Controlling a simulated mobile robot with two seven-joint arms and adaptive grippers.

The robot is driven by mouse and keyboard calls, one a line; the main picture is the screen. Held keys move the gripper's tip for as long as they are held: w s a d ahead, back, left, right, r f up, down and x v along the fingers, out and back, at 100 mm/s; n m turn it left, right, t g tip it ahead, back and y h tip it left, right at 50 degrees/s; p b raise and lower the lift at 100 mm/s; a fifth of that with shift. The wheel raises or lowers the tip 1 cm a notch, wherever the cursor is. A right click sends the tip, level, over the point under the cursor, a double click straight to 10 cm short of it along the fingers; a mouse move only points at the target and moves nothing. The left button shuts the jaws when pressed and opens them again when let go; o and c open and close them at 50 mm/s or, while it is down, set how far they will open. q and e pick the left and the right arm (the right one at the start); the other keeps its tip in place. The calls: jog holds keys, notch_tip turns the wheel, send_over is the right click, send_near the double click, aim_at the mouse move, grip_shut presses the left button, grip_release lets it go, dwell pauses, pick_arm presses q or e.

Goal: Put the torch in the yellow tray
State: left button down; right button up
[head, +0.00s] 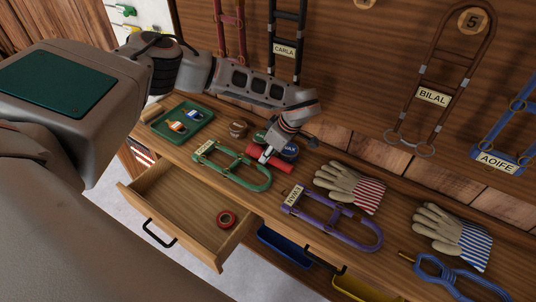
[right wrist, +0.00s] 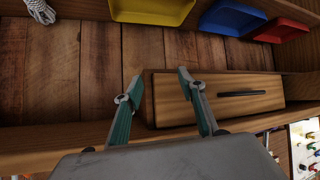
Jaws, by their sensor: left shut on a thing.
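The torch (head: 277,163) is a red cylinder at the back of the bench, left of the middle in the head view. My left gripper (head: 267,156) is shut on it from above and hides part of its body. I cannot tell whether the torch still touches the bench. The yellow tray (head: 358,291) is below the bench's front edge at the bottom of the head view, partly cut off. It also shows at the top of the right wrist view (right wrist: 152,10). My right gripper (right wrist: 158,84) is open and empty in the right wrist view.
A green bridle (head: 232,168), purple bridle (head: 332,220) and gloves (head: 350,188) lie on the bench. A green tray (head: 203,122) with bottles stands left. Blue (right wrist: 232,17) and red (right wrist: 281,30) trays neighbour the yellow one.

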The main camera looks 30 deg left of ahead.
aim_at(279, 160)
pick_arm(q)
jog(key=shift+f, duration=0.1)
jog(key=c, duration=2.1)
grip_release()
jog(key=v, duration=1.2)
jog(key=shift+p, duration=0.3)
